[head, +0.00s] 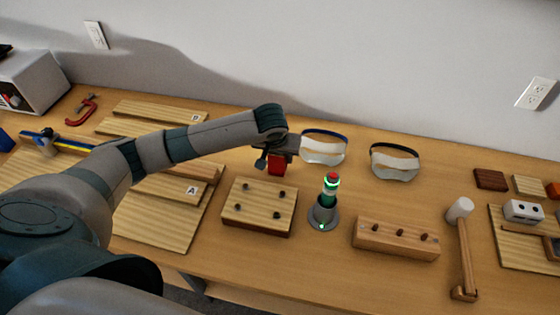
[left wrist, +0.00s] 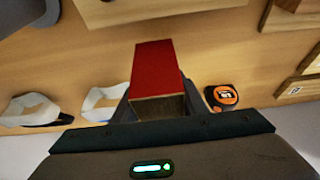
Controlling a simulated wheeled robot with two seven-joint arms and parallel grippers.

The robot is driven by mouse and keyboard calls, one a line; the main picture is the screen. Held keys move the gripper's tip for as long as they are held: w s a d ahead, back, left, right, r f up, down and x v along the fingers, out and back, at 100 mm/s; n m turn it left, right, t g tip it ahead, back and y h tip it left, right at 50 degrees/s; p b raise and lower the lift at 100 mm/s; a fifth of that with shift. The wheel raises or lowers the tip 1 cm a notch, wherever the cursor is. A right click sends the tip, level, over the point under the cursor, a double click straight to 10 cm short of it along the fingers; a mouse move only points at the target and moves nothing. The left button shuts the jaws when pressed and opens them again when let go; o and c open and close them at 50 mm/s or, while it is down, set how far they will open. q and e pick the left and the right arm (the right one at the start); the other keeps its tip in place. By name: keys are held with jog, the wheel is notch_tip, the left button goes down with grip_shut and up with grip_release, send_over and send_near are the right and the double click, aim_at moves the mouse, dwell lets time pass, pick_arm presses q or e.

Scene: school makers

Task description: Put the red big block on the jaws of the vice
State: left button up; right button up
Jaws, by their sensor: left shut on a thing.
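The red big block (head: 279,163) shows in the head view just below my left gripper (head: 274,154), above the back middle of the table. In the left wrist view the red block (left wrist: 158,65) has a bare wood-coloured end toward the camera. My left gripper (left wrist: 160,107) is shut on that end, and the red length extends beyond the fingers. I cannot clearly pick out the vice or its jaws in either view. A blue and dark tool (head: 45,143) at the far left is too small to identify surely. My right gripper is not in view.
Face shields (head: 323,148) (head: 395,163) stand right of the held block. A pegged board (head: 259,205), a green-lit beacon (head: 325,205), a wooden block (head: 396,238) and a mallet (head: 464,250) lie nearer. A tape measure (left wrist: 222,97) shows beside the gripper.

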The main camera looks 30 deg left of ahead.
pick_arm(q)
jog(key=shift+w+f, duration=0.15)
jog(key=shift+w, duration=0.1)
jog(key=shift+f, duration=0.2)
notch_tip(320, 180, down, 3)
jog(key=shift+f+p, duration=0.2)
jog(key=shift+p, duration=0.5)
jog(key=shift+f, duration=0.1)
jog(key=shift+f, duration=0.15)
jog(key=o, duration=1.1)
jog(key=shift+s, duration=0.1)
jog(key=shift+o, duration=0.2)
